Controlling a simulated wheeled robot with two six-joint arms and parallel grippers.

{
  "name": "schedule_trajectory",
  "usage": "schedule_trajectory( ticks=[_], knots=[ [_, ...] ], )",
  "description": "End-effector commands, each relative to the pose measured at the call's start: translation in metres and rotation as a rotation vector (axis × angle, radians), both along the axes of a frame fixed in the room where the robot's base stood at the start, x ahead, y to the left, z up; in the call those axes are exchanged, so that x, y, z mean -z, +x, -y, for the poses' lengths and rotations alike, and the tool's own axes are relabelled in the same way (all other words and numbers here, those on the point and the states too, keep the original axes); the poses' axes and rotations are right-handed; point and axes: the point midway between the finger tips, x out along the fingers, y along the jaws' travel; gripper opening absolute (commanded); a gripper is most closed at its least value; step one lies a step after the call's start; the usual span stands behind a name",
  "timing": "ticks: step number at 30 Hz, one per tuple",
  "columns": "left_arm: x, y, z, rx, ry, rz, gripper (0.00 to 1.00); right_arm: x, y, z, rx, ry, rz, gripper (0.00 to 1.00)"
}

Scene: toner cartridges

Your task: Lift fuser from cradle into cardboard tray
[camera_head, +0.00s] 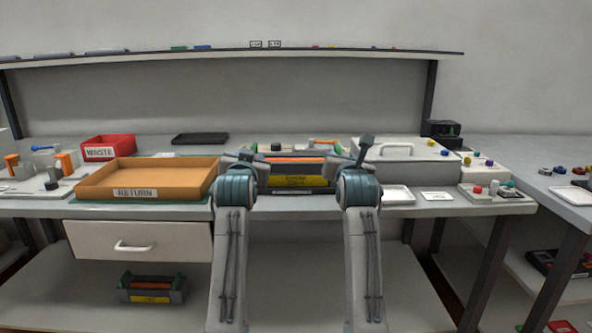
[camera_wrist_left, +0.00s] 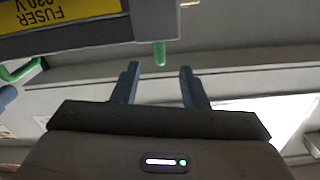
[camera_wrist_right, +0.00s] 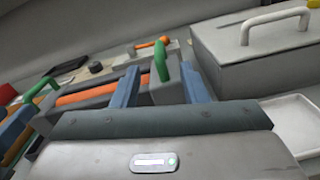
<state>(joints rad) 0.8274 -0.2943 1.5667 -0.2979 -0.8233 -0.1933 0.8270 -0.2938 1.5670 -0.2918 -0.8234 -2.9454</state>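The fuser (camera_head: 292,181) is a dark grey unit with an orange roller and a yellow label, on the bench at the centre between my two arms. Its label (camera_wrist_left: 45,13) appears upside down in the left wrist view. The cradle under it is hard to tell apart. The cardboard tray (camera_head: 88,192), marked RETURN, is to the left and looks empty. My left gripper (camera_wrist_left: 156,74) is open, with a green handle (camera_wrist_left: 159,53) just beyond its fingertips. My right gripper (camera_wrist_right: 160,74) is open, with the other green handle (camera_wrist_right: 161,62) between its fingertips.
A red WASTE bin (camera_head: 128,142) stands behind the tray. A grey lidded box (camera_head: 405,150) with a handle is right of the fuser, with a small white tray (camera_head: 397,194) in front. A similar unit (camera_head: 150,290) lies on the lower shelf. An overhead shelf (camera_head: 230,53) spans the back.

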Motion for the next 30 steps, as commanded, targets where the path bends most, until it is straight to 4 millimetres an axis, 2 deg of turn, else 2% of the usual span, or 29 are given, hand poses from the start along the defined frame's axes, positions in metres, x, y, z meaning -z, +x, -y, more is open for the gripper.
schedule_trajectory(
  ticks=[6,13,19,28,30],
  knots=[
    [0.000,0.040,0.000,0.000,0.002,-0.002,0.40,0.000,0.040,0.000,0.001,-0.003,-0.001,0.40],
    [0.000,0.068,0.000,0.000,0.001,-0.002,0.40,0.000,0.068,0.000,0.001,-0.002,-0.001,0.40],
    [0.000,0.078,0.000,0.000,0.000,0.000,0.40,0.000,0.078,0.000,0.001,-0.001,0.000,0.40],
    [0.000,0.079,0.000,0.000,0.000,0.000,0.40,0.000,0.079,0.000,0.000,0.000,0.000,0.40],
    [0.000,0.079,0.000,0.000,0.000,0.000,0.28,0.000,0.079,0.000,0.000,0.000,0.000,0.28]
  ],
)
